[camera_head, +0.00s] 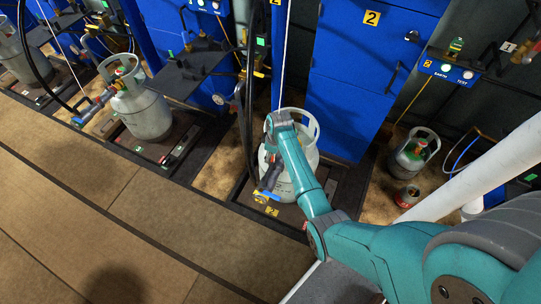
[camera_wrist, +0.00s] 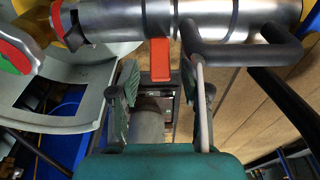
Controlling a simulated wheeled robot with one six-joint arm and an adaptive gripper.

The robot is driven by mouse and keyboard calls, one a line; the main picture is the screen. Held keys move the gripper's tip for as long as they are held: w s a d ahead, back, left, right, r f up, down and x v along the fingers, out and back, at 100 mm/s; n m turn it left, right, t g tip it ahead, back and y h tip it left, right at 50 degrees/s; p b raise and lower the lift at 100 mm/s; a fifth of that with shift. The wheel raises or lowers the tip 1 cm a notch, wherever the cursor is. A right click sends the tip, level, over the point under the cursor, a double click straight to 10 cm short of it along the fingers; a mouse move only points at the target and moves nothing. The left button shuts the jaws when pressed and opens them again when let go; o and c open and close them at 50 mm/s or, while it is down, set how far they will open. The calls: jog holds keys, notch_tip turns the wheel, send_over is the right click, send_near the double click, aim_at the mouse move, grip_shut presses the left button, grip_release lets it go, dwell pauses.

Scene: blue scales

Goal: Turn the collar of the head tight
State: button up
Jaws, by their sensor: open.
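The filling head is a shiny metal barrel (camera_wrist: 235,20) across the top of the wrist view, with a black loop handle (camera_wrist: 255,50) and an orange-red lever (camera_wrist: 160,62). At its left end are metal rings and a yellow part (camera_wrist: 72,28), beside the cylinder's red and green valve (camera_wrist: 15,52); I cannot tell which ring is the collar. My gripper (camera_wrist: 160,95) is open, its two fingers apart, with nothing seen held between them. In the head view my wrist covers part of the pale grey cylinder (camera_head: 307,158), and my fingers are not clear there.
The cylinder stands on a dark scale before a blue cabinet (camera_head: 345,90) marked 2. Another cylinder (camera_head: 143,113) with a connected head stands left, a small one (camera_head: 413,155) right. A black hose (camera_head: 248,100) hangs close by. The brown floor (camera_head: 120,215) in front is clear.

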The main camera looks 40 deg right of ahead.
notch_tip(320, 180, up, 11)
jog(key=s, duration=0.1)
jog(key=shift+s+d, duration=0.25)
